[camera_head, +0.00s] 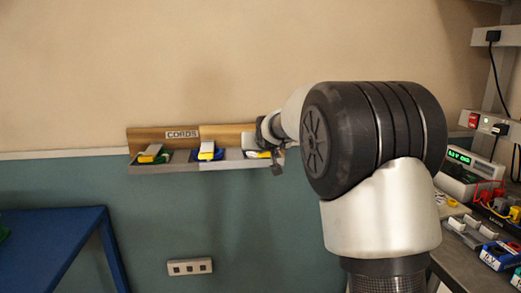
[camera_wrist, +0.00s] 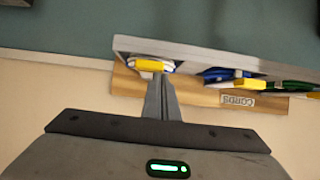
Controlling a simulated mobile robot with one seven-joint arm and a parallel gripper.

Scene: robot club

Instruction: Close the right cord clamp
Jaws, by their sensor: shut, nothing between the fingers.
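A wall rack labelled CORDS (camera_head: 222,165) holds three cord clamps in a row. The right cord clamp (camera_head: 257,154) has a yellow and white lever and sits at the rack's right end. It also shows in the wrist view (camera_wrist: 151,65), where the picture is turned over, with blue cord behind its yellow part. My gripper (camera_head: 277,168) is shut and empty, close beside this clamp. In the wrist view the fingers (camera_wrist: 159,82) reach to the clamp's yellow edge and hide part of it. I cannot tell whether they touch, or the lever's exact angle.
The middle clamp (camera_head: 207,150) with blue cord and the left clamp (camera_head: 151,152) with green cord have raised yellow levers. A blue table (camera_head: 55,240) stands at lower left. A bench with instruments (camera_head: 468,175) is at right. The wall above the rack is clear.

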